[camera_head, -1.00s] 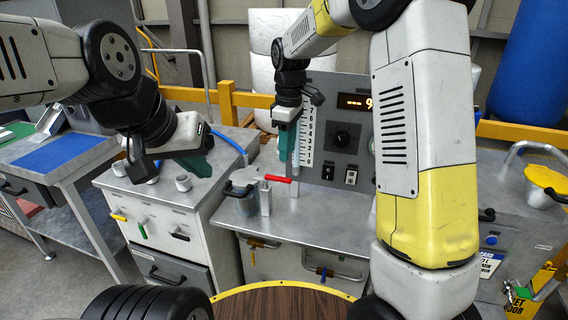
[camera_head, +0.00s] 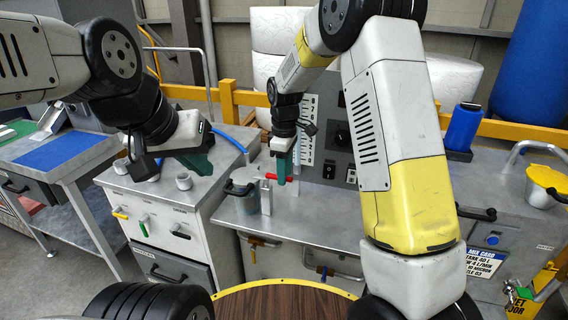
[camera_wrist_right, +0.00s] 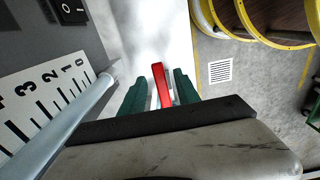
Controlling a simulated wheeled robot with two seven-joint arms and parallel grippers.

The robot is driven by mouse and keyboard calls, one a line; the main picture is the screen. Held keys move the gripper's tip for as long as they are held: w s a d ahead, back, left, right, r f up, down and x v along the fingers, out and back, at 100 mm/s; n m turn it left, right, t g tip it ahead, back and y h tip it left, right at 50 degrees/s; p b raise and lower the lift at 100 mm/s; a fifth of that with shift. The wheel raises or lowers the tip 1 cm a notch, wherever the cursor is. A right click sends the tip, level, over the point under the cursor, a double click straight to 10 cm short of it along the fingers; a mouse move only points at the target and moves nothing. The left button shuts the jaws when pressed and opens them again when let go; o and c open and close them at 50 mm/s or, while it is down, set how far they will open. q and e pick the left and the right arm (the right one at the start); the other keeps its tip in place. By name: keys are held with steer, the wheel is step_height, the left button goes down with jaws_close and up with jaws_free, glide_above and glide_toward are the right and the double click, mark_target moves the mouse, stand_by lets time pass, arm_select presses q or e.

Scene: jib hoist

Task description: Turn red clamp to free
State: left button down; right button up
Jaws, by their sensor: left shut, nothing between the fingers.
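The red clamp handle (camera_head: 298,176) lies level above the steel bench, beside a small upright metal block (camera_head: 265,197). My right gripper (camera_head: 281,181) points down over it and hides its middle in the head view. In the right wrist view the red handle (camera_wrist_right: 161,85) stands between the two green fingers of my right gripper (camera_wrist_right: 158,92), with a gap on each side. That gripper is open around the handle. My left gripper (camera_head: 201,166) is shut and empty above the grey cabinet on the left.
A metal pot (camera_head: 242,192) with a black handle stands left of the clamp. Behind is a panel with a knob and switches, and a white scale (camera_wrist_right: 38,100) beside a rod. A blue cylinder (camera_head: 463,128) stands at right. The front of the steel bench (camera_head: 325,225) is clear.

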jaws_close()
stand_by(1.3)
